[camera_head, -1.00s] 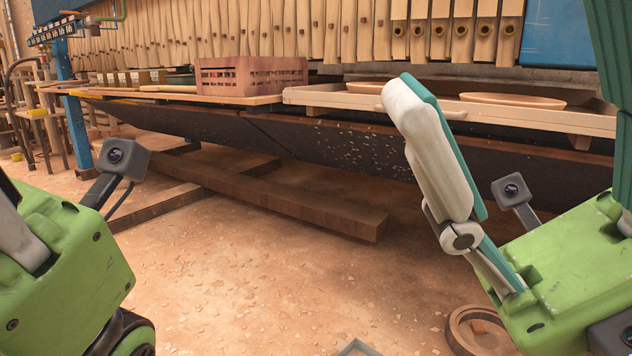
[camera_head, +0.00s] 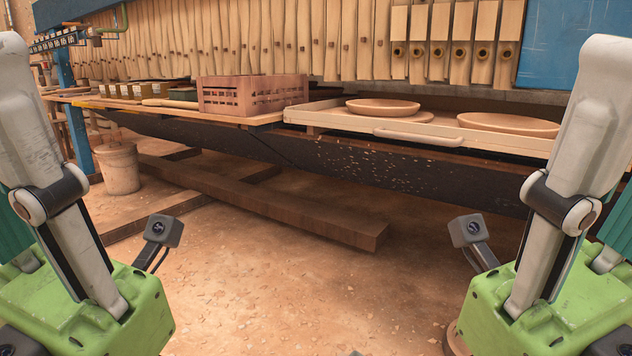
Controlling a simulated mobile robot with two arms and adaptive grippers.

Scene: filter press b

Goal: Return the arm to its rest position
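My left gripper (camera_head: 40,205) and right gripper (camera_head: 590,205) rise at the two sides of the view, nearly mirror images. Each has a green body, a white finger with a grey joint, and some teal parts behind it. The fingers point up and lean outward; the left fingertips are cut off by the frame edge, and the second finger of each is mostly hidden. I see nothing held. A small grey camera juts inward from each green body. Both grippers stand in front of the workbench (camera_head: 225,148), apart from it. How wide the fingers are spread is unclear.
A slatted wooden crate (camera_head: 253,95) and a tray (camera_head: 345,122) with shallow bowls (camera_head: 383,107) stand on the bench. A bucket (camera_head: 118,168) stands on the floor at left, and a dark beam (camera_head: 250,205) lies below the bench. Floor between my arms is open.

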